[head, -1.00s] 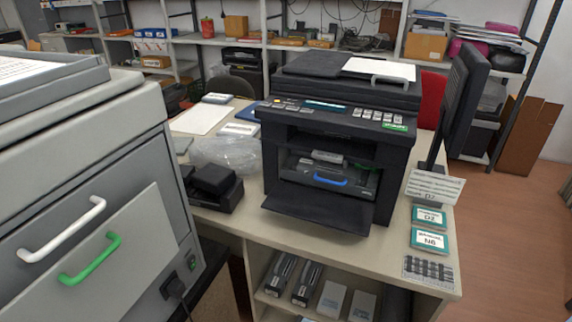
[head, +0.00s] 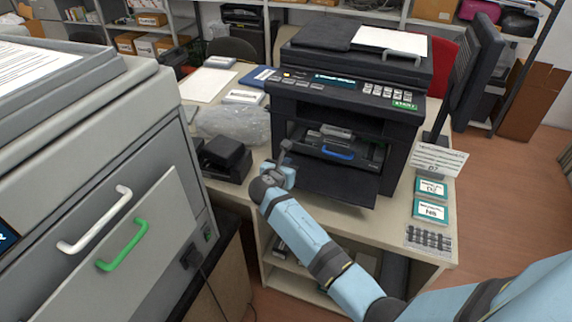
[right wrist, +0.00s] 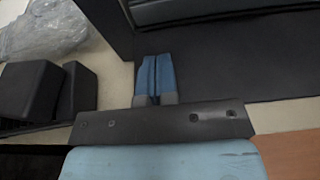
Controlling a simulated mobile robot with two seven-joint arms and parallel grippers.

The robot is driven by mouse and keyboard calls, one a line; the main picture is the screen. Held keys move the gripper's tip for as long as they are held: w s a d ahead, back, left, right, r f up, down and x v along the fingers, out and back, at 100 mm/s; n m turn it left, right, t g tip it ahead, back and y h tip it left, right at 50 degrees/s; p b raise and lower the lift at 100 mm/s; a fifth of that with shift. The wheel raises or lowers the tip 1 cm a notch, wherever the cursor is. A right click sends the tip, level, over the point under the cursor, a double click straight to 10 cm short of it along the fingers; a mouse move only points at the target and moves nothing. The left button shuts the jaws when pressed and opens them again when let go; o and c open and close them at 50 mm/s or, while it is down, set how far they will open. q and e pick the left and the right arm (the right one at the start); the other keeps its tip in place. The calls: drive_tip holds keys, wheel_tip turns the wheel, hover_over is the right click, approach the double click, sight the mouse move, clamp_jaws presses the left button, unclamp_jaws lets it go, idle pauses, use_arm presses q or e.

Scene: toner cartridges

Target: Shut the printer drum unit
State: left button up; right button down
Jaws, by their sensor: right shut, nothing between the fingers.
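The black printer (head: 345,105) stands on the desk with its front flap (head: 330,180) folded down. Inside its front opening the drum unit (head: 365,157) shows, with a blue handle (head: 338,152) at its front. I cannot tell how far the drum unit sticks out. My right gripper (head: 284,160) is at the left front of the opening, by the flap's left edge, left of the blue handle. In the right wrist view its blue fingers (right wrist: 154,78) are together and empty, with the dark flap (right wrist: 235,70) beside them. My left gripper is not in view.
A black device (head: 225,160) and a clear plastic bag (head: 235,124) lie left of the printer. A large grey machine (head: 105,160) with white and green handles fills the left. A monitor (head: 468,80) and labelled cards (head: 431,188) are at the right.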

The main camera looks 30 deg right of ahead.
approach(302, 140)
drive_tip(key=w+d+f, duration=0.1)
drive_tip(key=d+f, duration=0.1)
drive_tip(key=w+d+f, duration=0.1)
drive_tip(key=w+f, duration=0.1)
drive_tip(key=shift+w+d, duration=0.2)
drive_tip(key=shift+d, duration=0.15)
drive_tip(key=shift+w+d+f, duration=0.1)
drive_tip(key=shift+w+d, duration=0.15)
drive_tip(key=shift+d, duration=0.1)
drive_tip(key=w+d+b, duration=0.1)
drive_tip(key=w+d, duration=0.2)
drive_tip(key=shift+d, duration=0.3)
drive_tip(key=shift+d+r, duration=0.1)
drive_tip(key=shift+r, duration=0.2)
